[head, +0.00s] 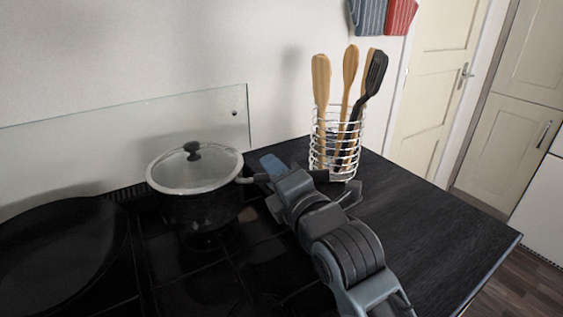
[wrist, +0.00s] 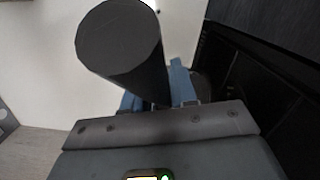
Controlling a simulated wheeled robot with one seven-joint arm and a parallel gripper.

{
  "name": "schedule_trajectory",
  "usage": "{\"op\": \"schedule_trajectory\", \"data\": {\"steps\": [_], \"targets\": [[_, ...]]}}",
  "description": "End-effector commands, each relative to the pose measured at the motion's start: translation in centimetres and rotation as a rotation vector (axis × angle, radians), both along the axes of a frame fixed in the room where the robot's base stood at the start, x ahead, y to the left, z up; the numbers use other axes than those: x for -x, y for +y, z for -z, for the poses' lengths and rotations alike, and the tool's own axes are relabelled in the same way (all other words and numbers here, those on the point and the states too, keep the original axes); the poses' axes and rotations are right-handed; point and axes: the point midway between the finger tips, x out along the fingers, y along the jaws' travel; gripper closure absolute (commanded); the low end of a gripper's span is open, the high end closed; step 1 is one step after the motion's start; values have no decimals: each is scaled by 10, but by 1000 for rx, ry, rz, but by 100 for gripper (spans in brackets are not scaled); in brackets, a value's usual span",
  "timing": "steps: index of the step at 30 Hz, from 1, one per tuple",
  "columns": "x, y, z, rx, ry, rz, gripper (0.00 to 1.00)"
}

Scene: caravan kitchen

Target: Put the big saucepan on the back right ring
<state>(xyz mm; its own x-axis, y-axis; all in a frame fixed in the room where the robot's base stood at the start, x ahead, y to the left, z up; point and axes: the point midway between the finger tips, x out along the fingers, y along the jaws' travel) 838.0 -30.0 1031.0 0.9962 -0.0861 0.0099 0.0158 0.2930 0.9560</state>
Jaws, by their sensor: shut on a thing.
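The big saucepan (head: 195,205) is dark, with a glass lid (head: 190,172) and a black knob. It is upright over the back right part of the black hob in the head view. I cannot tell whether its base touches the ring, which is hidden beneath it. Its dark handle (head: 318,176) points right. My gripper (head: 278,175) is shut on the handle, with one blue fingertip showing behind it. In the wrist view the handle's round end (wrist: 120,40) sticks up large between the blue fingers (wrist: 160,95).
A large black frying pan (head: 62,250) is on the hob's left side. A white wire utensil holder (head: 335,150) with wooden tools and a black turner stands close behind the handle's end. A glass splashback (head: 130,130) runs behind. Dark worktop (head: 440,225) is free at right.

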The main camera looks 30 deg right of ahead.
Motion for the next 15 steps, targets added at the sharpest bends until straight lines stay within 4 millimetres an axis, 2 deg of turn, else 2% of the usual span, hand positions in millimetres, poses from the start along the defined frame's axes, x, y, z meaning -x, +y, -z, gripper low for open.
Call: {"op": "schedule_trajectory", "data": {"steps": [6, 15], "targets": [[0, 0, 22, -2, -6, -1, 100], [0, 0, 24, -2, -8, -1, 100]]}}
